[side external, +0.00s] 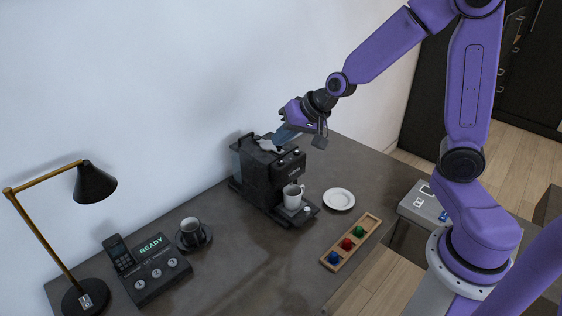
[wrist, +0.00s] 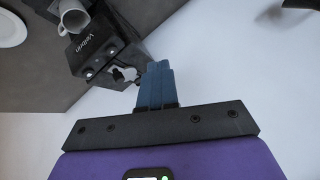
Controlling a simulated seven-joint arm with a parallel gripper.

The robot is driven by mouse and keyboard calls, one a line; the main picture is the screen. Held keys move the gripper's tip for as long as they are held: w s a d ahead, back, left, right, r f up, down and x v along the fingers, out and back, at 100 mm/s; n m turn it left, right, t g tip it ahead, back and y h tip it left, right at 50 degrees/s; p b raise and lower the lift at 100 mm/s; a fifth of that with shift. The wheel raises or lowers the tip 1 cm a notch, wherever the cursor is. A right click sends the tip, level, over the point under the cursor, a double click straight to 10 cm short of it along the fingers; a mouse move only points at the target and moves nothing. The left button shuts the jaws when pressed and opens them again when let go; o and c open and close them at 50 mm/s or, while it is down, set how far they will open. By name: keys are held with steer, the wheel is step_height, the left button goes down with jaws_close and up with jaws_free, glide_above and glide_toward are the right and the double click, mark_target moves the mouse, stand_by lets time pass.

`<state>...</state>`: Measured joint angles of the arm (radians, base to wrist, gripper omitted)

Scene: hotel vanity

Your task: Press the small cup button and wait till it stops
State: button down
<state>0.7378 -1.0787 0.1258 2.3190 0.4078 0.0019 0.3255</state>
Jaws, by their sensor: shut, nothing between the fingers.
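The black coffee machine (side external: 257,178) stands against the wall, with a white cup (side external: 292,196) upright under its spout. In the wrist view the machine (wrist: 101,55) appears upside down with the cup (wrist: 74,17). Small round buttons (wrist: 89,74) show on its front; I cannot tell which is the small cup button. My gripper (side external: 280,138) is shut and empty at the top of the machine. Its blue fingertips (wrist: 157,68) point toward the machine's top edge; I cannot tell whether they touch it.
A white plate (side external: 339,199) and a wooden tray (side external: 327,258) with coloured knobs lie to the right. A dark cup on a saucer (side external: 206,240), a phone console reading READY (side external: 159,276) and a lamp (side external: 96,184) stand left. The counter's front middle is clear.

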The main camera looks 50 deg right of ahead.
mark_target(284, 162)
steer(key=w+d+m+t+h, duration=0.1)
steer(key=w+d+m, duration=0.2)
steer(key=w+d, duration=0.1)
steer(key=shift+w+d+m+t+h, duration=0.3)
steer(key=shift+w+d+h, duration=0.1)
steer(key=shift+d, duration=0.45)
steer(key=shift+s, duration=0.1)
steer(key=shift+f, duration=4.4)
steer(key=shift+f, duration=0.1)
steer(key=shift+f, duration=0.3)
steer(key=shift+f, duration=0.35)
steer(key=shift+r, duration=0.75)
